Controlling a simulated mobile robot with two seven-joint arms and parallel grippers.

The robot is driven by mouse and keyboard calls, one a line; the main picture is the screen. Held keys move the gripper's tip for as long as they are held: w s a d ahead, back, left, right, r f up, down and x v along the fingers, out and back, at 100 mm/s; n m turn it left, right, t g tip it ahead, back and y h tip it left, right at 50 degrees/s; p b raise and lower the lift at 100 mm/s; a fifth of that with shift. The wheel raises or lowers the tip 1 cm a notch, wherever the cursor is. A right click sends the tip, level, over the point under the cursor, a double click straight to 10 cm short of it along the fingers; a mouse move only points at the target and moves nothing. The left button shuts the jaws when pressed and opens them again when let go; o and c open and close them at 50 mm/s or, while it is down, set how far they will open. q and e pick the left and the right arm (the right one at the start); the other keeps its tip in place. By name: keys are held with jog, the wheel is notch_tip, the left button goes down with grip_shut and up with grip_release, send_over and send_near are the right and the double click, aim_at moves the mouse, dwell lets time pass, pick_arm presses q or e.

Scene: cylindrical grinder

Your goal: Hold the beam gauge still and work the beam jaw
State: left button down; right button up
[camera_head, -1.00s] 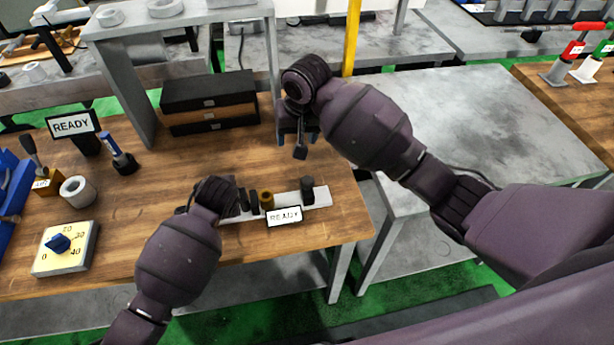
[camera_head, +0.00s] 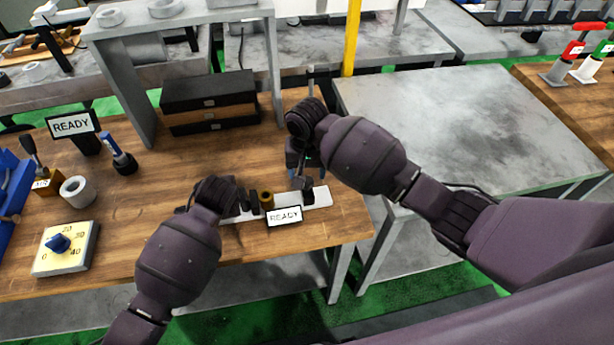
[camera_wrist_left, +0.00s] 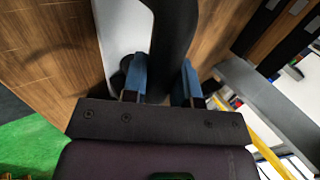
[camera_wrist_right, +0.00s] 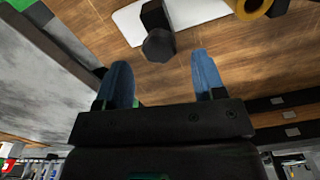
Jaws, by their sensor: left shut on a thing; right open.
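The beam gauge, a pale flat bar (camera_head: 318,197) with dark parts and a brass-coloured knob (camera_head: 267,201), lies on the wooden bench. A READY sign (camera_head: 284,216) stands at its front. My left gripper is at the bar's left end, its fingertips hidden by my wrist in the head view. In the left wrist view its blue fingers (camera_wrist_left: 163,82) are shut on a dark upright part (camera_wrist_left: 172,40) of the gauge. My right gripper (camera_wrist_right: 163,82) is open and empty, close to the dark jaw block (camera_wrist_right: 158,42) near the bar's right end (camera_head: 307,187).
A stack of drawers (camera_head: 210,102) stands at the back under a grey shelf frame (camera_head: 130,85). A dial box (camera_head: 66,248), a white ring (camera_head: 77,190) and another READY sign (camera_head: 73,125) stand at left. A grey table (camera_head: 450,125) at right is clear.

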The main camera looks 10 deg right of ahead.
aim_at(307, 189)
jog(key=shift+f, duration=1.5)
